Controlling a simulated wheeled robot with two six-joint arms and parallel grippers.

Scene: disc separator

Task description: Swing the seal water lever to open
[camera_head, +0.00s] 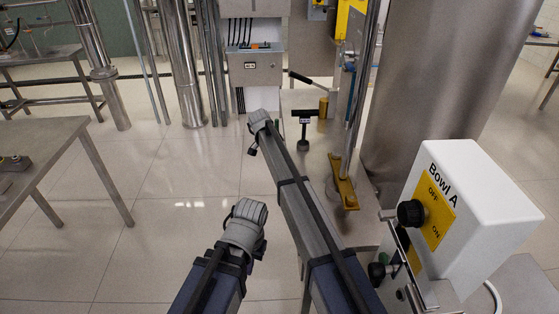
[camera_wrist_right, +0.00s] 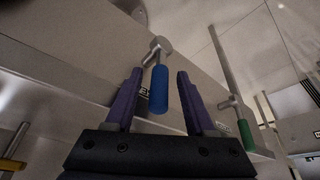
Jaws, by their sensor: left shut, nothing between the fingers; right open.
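In the right wrist view a lever with a blue handle (camera_wrist_right: 159,88) hangs from a metal pivot on a grey panel. My right gripper (camera_wrist_right: 158,80) is open, with its purple fingers on either side of the blue handle and gaps between. A second lever with a green handle (camera_wrist_right: 247,136) hangs further right. The right gripper is hidden there.
The white Bowl A box (camera_head: 472,210) with a black knob stands at the right. A large steel cylinder (camera_head: 440,80) is behind it. A steel table (camera_head: 60,150) stands at the left. The tiled floor between is clear.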

